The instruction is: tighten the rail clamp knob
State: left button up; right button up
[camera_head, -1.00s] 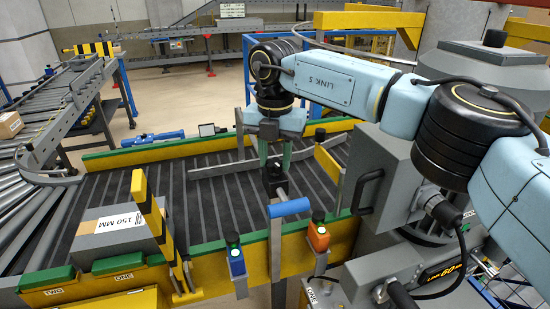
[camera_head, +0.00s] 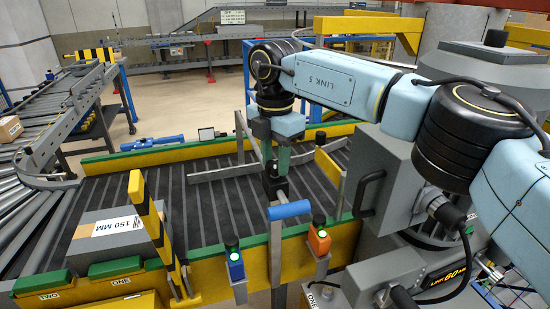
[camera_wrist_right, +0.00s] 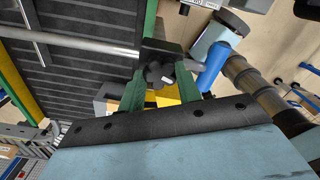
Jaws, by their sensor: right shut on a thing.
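The rail clamp knob is black and lobed. In the right wrist view the knob (camera_wrist_right: 160,72) sits between the two green fingers of my right gripper (camera_wrist_right: 162,80), which are closed around it. In the head view the right gripper (camera_head: 275,165) points down onto the black clamp (camera_head: 273,186), and its fingers hide most of the knob. The clamp stands near the front side of the dark conveyor bed, behind the blue lever handle (camera_head: 289,210). The grey guide rail (camera_head: 218,173) lies across the bed beside the gripper. My left gripper is out of view.
A box marked 150 MM (camera_head: 115,238) sits on the bed at left, by a yellow-black striped post (camera_head: 150,220). A grey cabinet (camera_head: 385,180) stands right of the clamp.

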aim_at(275, 164)
jog(key=shift+r, duration=0.1)
jog(key=o, duration=1)
jog(key=shift+c, duration=0.2)
notch_tip(275, 164, up, 13)
jog(key=p, duration=0.1)
jog(key=shift+r+p, duration=0.2)
jog(key=shift+p, duration=0.1)
